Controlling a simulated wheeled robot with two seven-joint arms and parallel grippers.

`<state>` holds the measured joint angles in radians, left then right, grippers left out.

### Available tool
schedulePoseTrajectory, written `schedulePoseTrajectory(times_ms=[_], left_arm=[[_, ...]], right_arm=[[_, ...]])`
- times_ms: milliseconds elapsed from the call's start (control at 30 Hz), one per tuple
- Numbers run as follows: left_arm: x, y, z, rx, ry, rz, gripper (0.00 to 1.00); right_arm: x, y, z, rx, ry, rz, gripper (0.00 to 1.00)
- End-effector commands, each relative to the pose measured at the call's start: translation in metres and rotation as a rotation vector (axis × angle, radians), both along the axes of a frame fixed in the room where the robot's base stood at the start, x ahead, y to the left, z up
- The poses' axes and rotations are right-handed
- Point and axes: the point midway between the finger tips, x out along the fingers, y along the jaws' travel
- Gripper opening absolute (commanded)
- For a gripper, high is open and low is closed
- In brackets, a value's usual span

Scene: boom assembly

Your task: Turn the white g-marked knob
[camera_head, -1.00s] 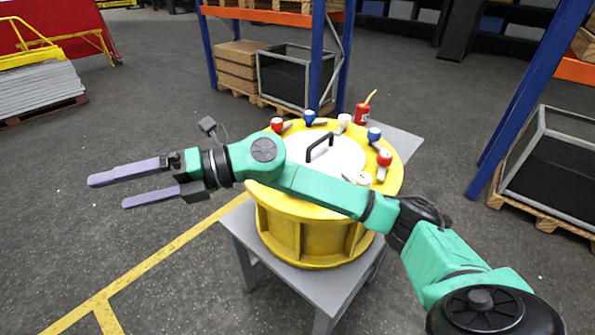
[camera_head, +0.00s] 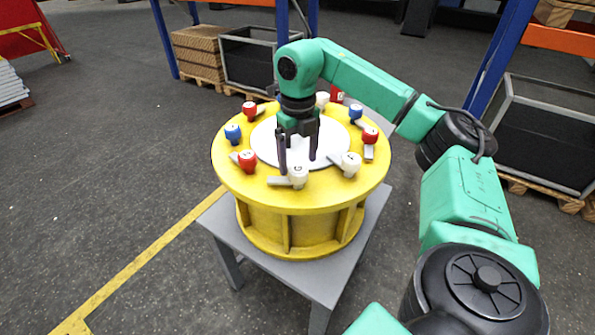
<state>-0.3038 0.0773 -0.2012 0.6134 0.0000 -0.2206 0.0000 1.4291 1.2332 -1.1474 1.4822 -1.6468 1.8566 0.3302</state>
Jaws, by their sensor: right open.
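The yellow drum (camera_head: 300,225) carries a ring of red, blue and white knobs on its top. The white knob (camera_head: 298,177) at the front has a small dark mark that looks like a G, with its grey lever pointing left. Another white knob (camera_head: 350,164) is at the front right; its mark is too small to read. My right gripper (camera_head: 298,158) points down over the white central disc, just behind the front white knob in the picture. Its two fingers are apart with nothing between them. My left gripper is out of view.
Red knobs (camera_head: 247,161) and blue knobs (camera_head: 232,134) stand close along the rim. The drum sits on a grey table (camera_head: 225,225). A blue and orange rack and crates (camera_head: 198,55) stand behind.

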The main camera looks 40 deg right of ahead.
Motion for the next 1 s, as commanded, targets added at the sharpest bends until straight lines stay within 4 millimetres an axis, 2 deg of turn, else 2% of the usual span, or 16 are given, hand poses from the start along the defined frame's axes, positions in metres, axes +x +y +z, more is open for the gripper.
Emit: schedulePoseTrajectory(times_ms=[100,200,467,567,600,700,1000], left_arm=[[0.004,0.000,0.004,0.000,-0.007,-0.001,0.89],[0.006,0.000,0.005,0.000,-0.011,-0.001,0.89],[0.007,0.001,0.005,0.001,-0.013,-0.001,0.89],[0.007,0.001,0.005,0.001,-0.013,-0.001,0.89],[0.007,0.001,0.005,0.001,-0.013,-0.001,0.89],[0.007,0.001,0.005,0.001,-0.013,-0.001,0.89],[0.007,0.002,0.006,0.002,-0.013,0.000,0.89]], right_arm=[[-0.001,0.000,-0.021,-0.001,0.002,0.000,0.89],[0.000,0.000,-0.031,0.001,-0.001,0.000,0.89],[0.000,0.001,-0.035,0.001,-0.001,0.001,0.89],[0.000,0.001,-0.035,0.001,-0.001,0.001,0.54],[0.000,0.001,-0.035,0.001,-0.001,0.001,0.39],[0.000,0.001,-0.034,0.001,-0.002,0.001,0.03],[0.000,0.001,-0.033,0.002,-0.002,-0.028,0.03]])
